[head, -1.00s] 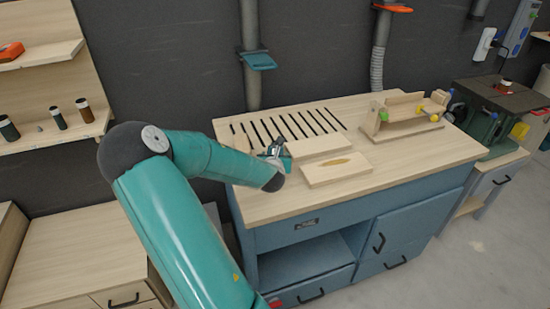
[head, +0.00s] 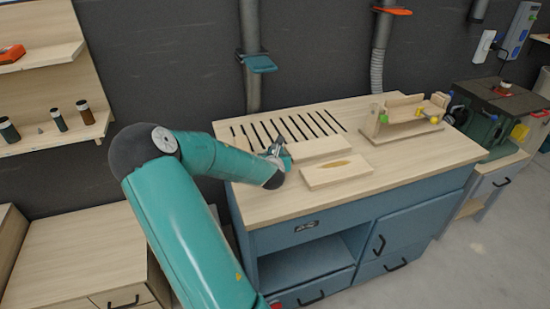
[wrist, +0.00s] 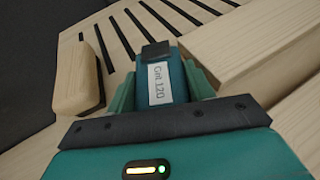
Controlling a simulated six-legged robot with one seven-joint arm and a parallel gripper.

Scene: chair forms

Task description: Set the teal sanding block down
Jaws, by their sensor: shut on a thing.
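The teal sanding block (wrist: 176,78) sits between the fingers of my gripper (wrist: 160,75) in the wrist view, with a white "Grit 120" label facing the camera. My gripper is shut on it, one green finger on each side. In the head view my gripper (head: 276,150) is low over the left part of the workbench (head: 255,207), by the slots and just left of the pale wooden boards. Only a little of the block shows there. Its underside is hidden, so I cannot tell whether it touches the bench top.
Two pale boards, one behind (head: 318,147) and one in front (head: 336,172), lie right of my gripper. A rounded wooden piece (wrist: 77,75) lies to its left in the wrist view. A wooden jig (head: 405,128) stands farther right. The bench's front right top is clear.

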